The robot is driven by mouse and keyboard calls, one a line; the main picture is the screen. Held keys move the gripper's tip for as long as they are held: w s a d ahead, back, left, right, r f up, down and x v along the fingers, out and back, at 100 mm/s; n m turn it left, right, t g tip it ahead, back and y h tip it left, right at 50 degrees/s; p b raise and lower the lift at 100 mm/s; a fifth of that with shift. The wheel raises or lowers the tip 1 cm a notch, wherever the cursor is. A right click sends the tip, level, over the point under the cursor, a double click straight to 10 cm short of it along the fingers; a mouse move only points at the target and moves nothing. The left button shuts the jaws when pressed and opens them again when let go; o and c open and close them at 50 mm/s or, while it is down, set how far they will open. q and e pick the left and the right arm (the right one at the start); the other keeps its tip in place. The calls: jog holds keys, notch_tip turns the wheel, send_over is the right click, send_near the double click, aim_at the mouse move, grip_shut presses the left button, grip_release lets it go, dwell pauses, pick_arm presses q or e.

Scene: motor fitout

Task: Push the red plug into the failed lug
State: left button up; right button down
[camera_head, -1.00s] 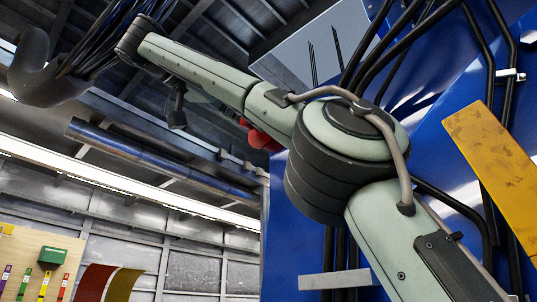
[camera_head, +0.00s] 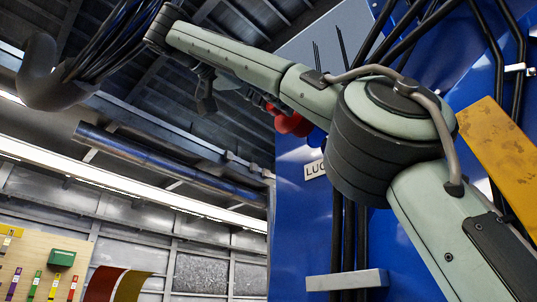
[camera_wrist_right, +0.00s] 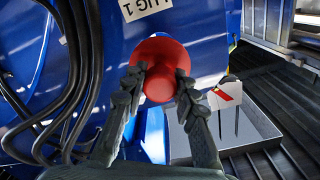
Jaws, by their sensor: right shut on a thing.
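The red plug (camera_wrist_right: 158,68) is between the fingers of my right gripper (camera_wrist_right: 160,84) in the right wrist view, its broad round end pointing away from the gripper. In the head view the plug (camera_head: 292,122) shows in front of the blue housing's left edge, partly behind my right forearm. My right gripper (camera_head: 268,104) is mostly hidden by that forearm there. My left gripper is out of view.
Black cables (camera_wrist_right: 78,80) run close to the gripper's left in the wrist view. The blue housing (camera_head: 292,235) and a yellow bar (camera_head: 497,150) stand at right in the head view.

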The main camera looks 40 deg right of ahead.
aim_at(305, 126)
jog(key=shift+w+d, duration=0.15)
jog(key=shift+d, duration=1.3)
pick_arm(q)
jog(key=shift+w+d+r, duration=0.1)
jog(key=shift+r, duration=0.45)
pick_arm(e)
jog(key=shift+d, duration=0.3)
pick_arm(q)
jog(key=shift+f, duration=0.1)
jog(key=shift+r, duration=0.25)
pick_arm(e)
jog(key=shift+w, duration=0.1)
pick_arm(q)
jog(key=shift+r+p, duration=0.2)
jog(key=shift+p, duration=0.15)
pick_arm(e)
jog(key=shift+r, duration=0.1)
jog(key=shift+d, duration=0.15)
jog(key=shift+d, duration=0.35)
jog(key=shift+w+d, duration=0.15)
jog(key=shift+d, duration=1.1)
jog(key=shift+w+d, duration=0.15)
jog(key=shift+d, duration=1.05)
jog(key=c, duration=1.1)
grip_release()
